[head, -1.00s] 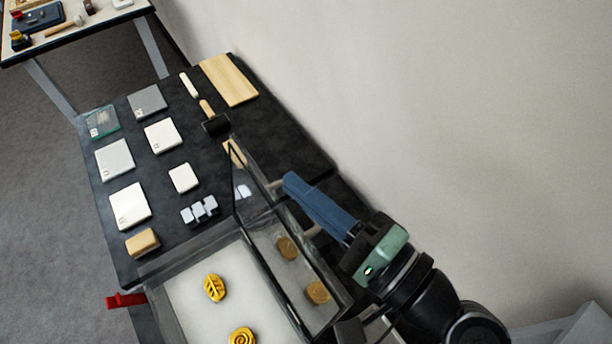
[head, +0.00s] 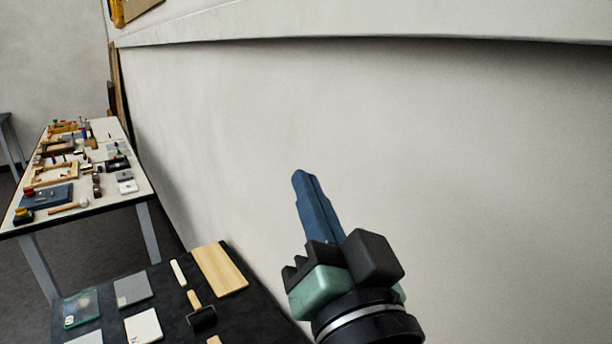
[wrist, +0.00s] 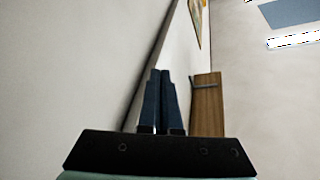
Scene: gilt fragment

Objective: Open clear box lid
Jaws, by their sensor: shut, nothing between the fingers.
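My gripper (head: 300,178) is raised in front of the bare wall in the head view, its blue fingers pointing up. The fingers are together with nothing between them. In the wrist view my gripper (wrist: 162,74) also shows shut, with the wall and ceiling beyond it.
A dark table (head: 258,312) at the lower left bears flat tiles, a roller (head: 202,316) and a wooden board (head: 219,268). A white worktable (head: 130,205) crowded with tools stands farther back. A ledge (head: 380,25) runs along the wall above. Space around my gripper is free.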

